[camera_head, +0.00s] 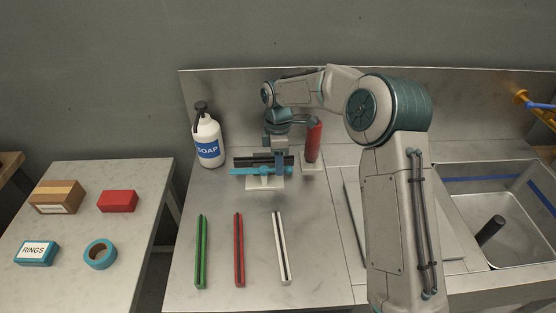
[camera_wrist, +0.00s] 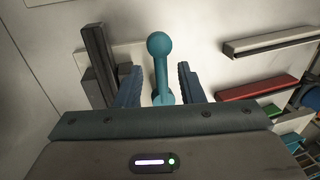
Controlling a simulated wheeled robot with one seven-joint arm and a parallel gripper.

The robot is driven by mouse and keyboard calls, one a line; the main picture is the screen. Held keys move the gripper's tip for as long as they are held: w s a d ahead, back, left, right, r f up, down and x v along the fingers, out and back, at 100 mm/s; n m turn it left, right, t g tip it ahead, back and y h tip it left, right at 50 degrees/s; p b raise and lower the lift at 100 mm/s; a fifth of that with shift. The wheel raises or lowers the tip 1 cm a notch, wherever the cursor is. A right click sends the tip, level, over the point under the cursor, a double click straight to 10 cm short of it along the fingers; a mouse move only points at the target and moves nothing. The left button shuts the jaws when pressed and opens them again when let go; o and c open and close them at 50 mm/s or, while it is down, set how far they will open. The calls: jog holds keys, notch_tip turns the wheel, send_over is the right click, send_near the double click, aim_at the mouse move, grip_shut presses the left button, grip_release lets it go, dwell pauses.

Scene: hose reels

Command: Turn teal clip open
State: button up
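The teal clip (camera_head: 250,171) shows in the head view as a bar lying across the front of a white base, in front of a dark bar (camera_head: 249,161). In the wrist view the teal clip (camera_wrist: 158,50) is a rod with a round knob at its end. My gripper (camera_wrist: 158,70) is open, with one blue finger on each side of the rod. Small gaps show between the fingers and the rod, so I see no firm contact. In the head view my gripper (camera_head: 277,150) points down at the clip from behind, and its fingertips are hard to make out.
A soap bottle (camera_head: 208,140) stands left of the clip and a red cylinder (camera_head: 313,141) close on its right. Green (camera_head: 201,250), red (camera_head: 239,250) and white (camera_head: 282,248) channels lie in front. A sink (camera_head: 510,225) is at right. The counter between clip and channels is clear.

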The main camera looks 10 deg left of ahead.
notch_tip(320, 180, up, 14)
jog(key=w, duration=0.2)
jog(key=shift+w+a+f+b, duration=0.2)
jog(key=shift+w+a+b, duration=0.05)
jog(key=shift+a+b, duration=0.1)
jog(key=s+d+r+m+t, duration=0.2)
jog(key=s+d+r+m, duration=0.1)
jog(key=s+d+m, duration=0.5)
jog(key=s+d+r+m+t, duration=0.1)
jog(key=s+d+r+m, duration=0.2)
jog(key=s+d, duration=0.5)
jog(key=s+d+f+m+t, duration=0.2)
jog(key=s+d+f+m, duration=0.4)
jog(key=s+d+m, duration=0.3)
jog(key=s+d, duration=0.2)
jog(key=s, duration=0.2)
jog(key=shift+d+m+y, duration=0.15)
jog(key=shift+m+y, duration=0.15)
jog(key=shift+m, duration=0.1)
